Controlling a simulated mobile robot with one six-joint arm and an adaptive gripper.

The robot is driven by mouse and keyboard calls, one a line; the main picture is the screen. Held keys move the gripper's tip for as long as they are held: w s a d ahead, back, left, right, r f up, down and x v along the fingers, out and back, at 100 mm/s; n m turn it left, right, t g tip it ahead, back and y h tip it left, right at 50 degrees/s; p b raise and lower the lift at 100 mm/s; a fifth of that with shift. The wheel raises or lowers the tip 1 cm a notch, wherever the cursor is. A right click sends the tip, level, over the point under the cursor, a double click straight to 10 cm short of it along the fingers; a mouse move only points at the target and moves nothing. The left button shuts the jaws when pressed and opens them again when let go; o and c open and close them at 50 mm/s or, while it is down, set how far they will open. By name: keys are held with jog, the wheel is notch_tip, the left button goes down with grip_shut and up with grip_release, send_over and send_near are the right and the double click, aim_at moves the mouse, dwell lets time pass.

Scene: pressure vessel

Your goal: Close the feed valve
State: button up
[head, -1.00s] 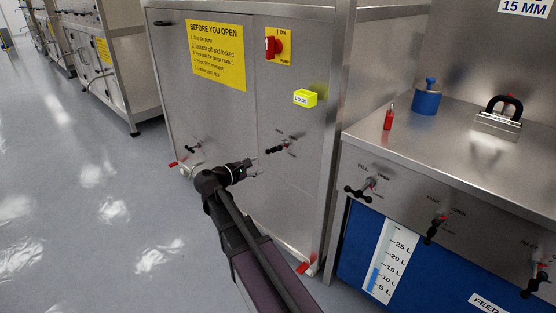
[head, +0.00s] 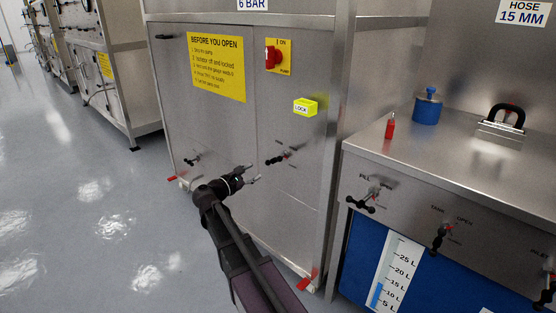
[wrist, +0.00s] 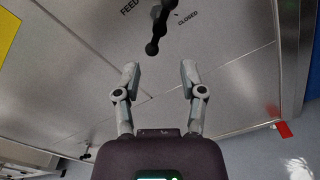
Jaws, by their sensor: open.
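The feed valve (head: 281,157) is a black lever handle on the steel cabinet's front. In the wrist view its black handle (wrist: 158,28) hangs between the words FEED and CLOSED, slanting down toward FEED's right side. My gripper (head: 255,174) is left of and below the valve in the head view. In the wrist view my gripper (wrist: 160,67) is open, with nothing between its fingers. The handle's lower end is just beyond the gap between the fingertips, apart from them. The handle's upper end is cut off by the frame.
A second valve (head: 191,160) is on the cabinet's left. A red isolator knob (head: 272,55) and a yellow LOCK box (head: 305,107) sit above the feed valve. A steel bench (head: 460,170) with several valves stands at right. Open floor (head: 90,210) lies left.

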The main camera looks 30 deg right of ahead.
aim_at(279, 158)
jog(key=x, duration=1.3)
grip_shut()
